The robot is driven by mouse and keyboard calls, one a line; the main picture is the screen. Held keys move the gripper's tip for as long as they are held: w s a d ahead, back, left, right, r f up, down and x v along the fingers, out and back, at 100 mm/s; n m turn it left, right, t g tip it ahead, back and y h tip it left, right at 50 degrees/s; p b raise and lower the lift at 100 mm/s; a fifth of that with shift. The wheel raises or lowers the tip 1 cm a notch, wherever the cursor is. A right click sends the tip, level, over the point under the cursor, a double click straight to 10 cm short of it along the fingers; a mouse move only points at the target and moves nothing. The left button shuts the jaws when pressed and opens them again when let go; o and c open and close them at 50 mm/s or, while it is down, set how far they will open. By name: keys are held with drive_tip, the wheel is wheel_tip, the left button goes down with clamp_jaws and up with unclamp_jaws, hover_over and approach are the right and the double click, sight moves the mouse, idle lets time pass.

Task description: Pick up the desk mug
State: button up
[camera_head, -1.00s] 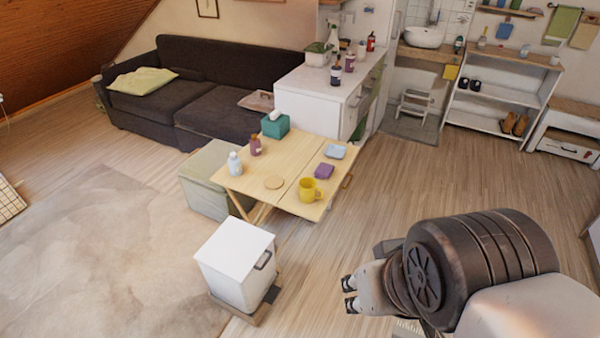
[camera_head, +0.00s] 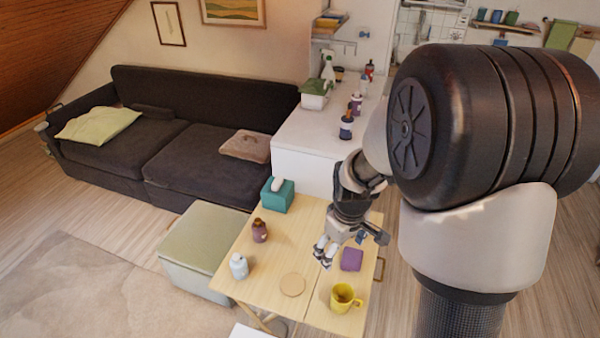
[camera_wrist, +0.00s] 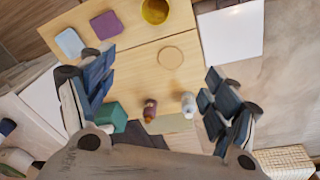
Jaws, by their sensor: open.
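The yellow mug (camera_head: 344,298) stands upright on the light wooden folding table (camera_head: 262,262), near its front right corner. In the wrist view the mug (camera_wrist: 155,11) is at the top edge, partly cut off, beyond and between the fingers. My gripper (camera_head: 325,256) hangs above the table, up and left of the mug in the head view, apart from it. In the wrist view my gripper (camera_wrist: 150,95) has its fingers wide apart with nothing between them.
On the table are a purple block (camera_head: 351,260), a round coaster (camera_head: 292,285), a white bottle (camera_head: 239,266), a brown bottle (camera_head: 260,231) and a teal tissue box (camera_head: 277,196). A storage box (camera_head: 203,248) stands left. A dark sofa (camera_head: 190,140) is behind.

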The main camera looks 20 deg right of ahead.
drive_tip(key=n+g+p, duration=0.2)
drive_tip(key=p, duration=0.1)
hover_over(344, 301)
drive_tip(key=s+a, duration=0.2)
wheel_tip(344, 301, down, 14)
wheel_tip(344, 301, down, 13)
drive_tip(key=b, duration=0.3)
drive_tip(key=shift+d+r, duration=0.1)
drive_tip(key=shift+r, duration=0.05)
drive_tip(key=shift+w+d+f+b, duration=0.2)
drive_tip(key=shift+f+b, duration=0.45)
drive_tip(key=shift+f, duration=0.95)
drive_tip(key=shift+w+d+f+b, duration=0.15)
drive_tip(key=shift+f+b, duration=0.5)
drive_tip(key=shift+f, duration=0.9)
drive_tip(key=shift+s, duration=0.1)
drive_tip(key=shift+r, duration=0.1)
drive_tip(key=shift+c, duration=0.5)
drive_tip(key=c, duration=1.2)
